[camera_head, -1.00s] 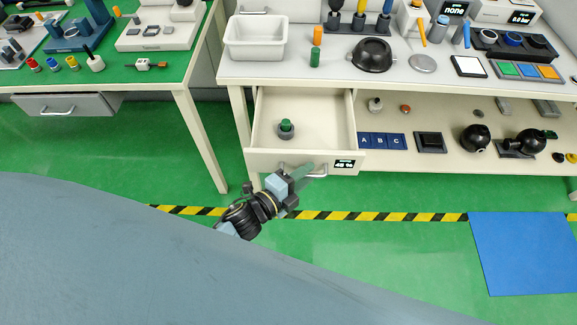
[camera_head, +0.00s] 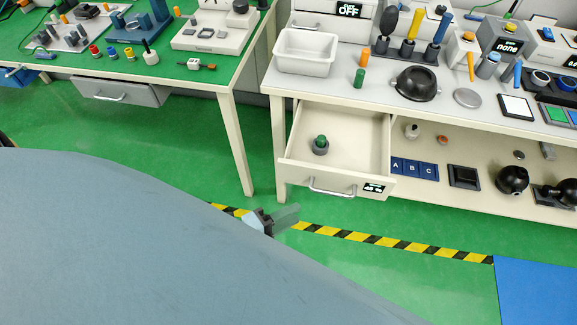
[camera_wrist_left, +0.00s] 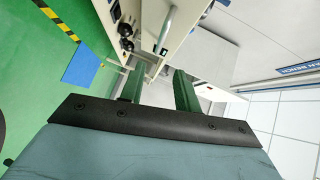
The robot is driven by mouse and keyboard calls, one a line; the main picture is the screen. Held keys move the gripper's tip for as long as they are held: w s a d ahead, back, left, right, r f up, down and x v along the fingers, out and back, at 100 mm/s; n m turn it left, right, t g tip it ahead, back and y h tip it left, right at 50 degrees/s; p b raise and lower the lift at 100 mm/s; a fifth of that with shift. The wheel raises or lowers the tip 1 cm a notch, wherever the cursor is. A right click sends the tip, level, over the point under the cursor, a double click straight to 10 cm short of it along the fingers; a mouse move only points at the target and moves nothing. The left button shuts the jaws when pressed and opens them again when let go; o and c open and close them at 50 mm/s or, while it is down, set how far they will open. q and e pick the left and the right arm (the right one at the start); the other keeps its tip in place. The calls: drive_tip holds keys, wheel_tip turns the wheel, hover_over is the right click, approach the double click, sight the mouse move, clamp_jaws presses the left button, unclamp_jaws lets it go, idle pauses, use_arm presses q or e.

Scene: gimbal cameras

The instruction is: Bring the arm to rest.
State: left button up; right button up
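My left gripper (camera_head: 287,215) shows in the head view just past the edge of my blue-grey body, over the green floor. Most of its arm is hidden. In the left wrist view its two green fingers (camera_wrist_left: 158,88) stand apart, with nothing held between them. It is below and left of the open drawer's handle (camera_head: 332,190), apart from it in the picture. The drawer (camera_head: 350,130) is pulled out and holds a green-topped grey piece (camera_head: 320,145). My right gripper is in neither view.
The bench (camera_head: 480,130) carries a white bin (camera_head: 306,52), a black bowl (camera_head: 416,84) and other items. A green-topped table (camera_head: 230,80) stands at left. A yellow-black floor stripe (camera_head: 400,245) and blue mat (camera_head: 540,290) lie ahead. The floor around the gripper is clear.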

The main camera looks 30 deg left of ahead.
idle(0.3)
use_arm(q)
drive_tip(key=s+a+f+n+g+y, duration=0.25)
drive_tip(key=a+f+n, duration=0.2)
drive_tip(key=f, duration=0.55)
drive_tip(key=s+a+f+n+g+y, duration=0.25)
drive_tip(key=f+n, duration=0.25)
drive_tip(key=f, duration=0.5)
drive_tip(key=s+a+f+n+g+y, duration=0.1)
drive_tip(key=s+a+f+n+g, duration=0.1)
drive_tip(key=s, duration=0.5)
drive_tip(key=s+a+f+n+g+y, duration=0.1)
drive_tip(key=s+a+f+n+g, duration=0.1)
drive_tip(key=s+f, duration=0.4)
drive_tip(key=s+a+f+n+g+y, duration=0.1)
drive_tip(key=s+f+n+g, duration=0.3)
drive_tip(key=s, duration=0.4)
drive_tip(key=shift+a+f+n, duration=0.6)
drive_tip(key=shift+a+n, duration=0.1)
drive_tip(key=shift+n, duration=0.05)
